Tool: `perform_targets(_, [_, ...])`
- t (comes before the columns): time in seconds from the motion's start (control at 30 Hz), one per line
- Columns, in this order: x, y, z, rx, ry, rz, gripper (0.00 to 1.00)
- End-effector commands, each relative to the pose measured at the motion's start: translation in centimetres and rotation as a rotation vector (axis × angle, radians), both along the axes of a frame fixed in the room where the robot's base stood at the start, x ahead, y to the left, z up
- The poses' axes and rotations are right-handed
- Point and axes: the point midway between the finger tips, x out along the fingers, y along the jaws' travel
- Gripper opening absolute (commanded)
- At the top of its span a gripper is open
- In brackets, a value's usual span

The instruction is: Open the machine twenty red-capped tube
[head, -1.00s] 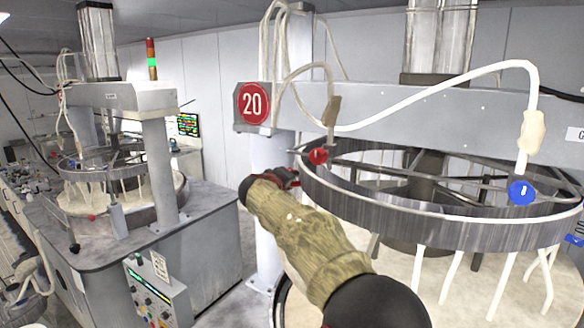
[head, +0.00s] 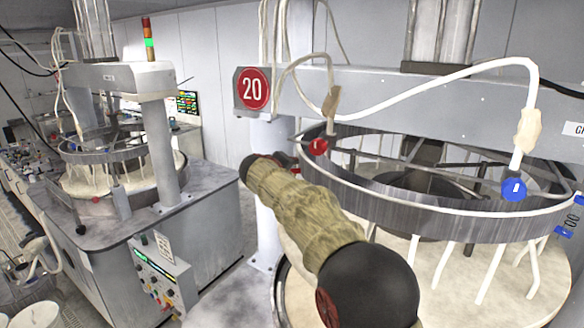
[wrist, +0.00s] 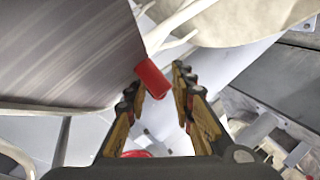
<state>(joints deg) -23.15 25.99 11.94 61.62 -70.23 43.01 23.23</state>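The red cap (head: 318,147) sits at the near left rim of the metal ring on the machine with the round red "20" sign (head: 252,89). A white tube (head: 285,65) runs down to a tan fitting (head: 331,103) just above the cap. My gripper (head: 283,164) is just left of the cap, its fingers mostly hidden behind my wrist in the head view. In the wrist view my gripper (wrist: 157,80) is open, with the red cap (wrist: 152,77) between the fingertips, closer to the left one. I cannot tell whether they touch.
A blue cap (head: 514,189) with a white tube sits on the ring's right side. The metal ring (head: 400,205) and the pale platen (head: 400,270) lie right of my arm. Another machine (head: 120,80) with a control panel stands left, across a gap.

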Motion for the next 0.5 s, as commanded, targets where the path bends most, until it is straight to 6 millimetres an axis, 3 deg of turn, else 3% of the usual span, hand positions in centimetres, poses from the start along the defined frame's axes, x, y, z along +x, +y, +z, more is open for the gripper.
perform_targets(0.13, [0.0,0.01,0.13,0.001,-0.002,0.0,0.35])
perform_targets(0.5, [-0.37,0.19,0.37,0.001,-0.003,0.002,0.35])
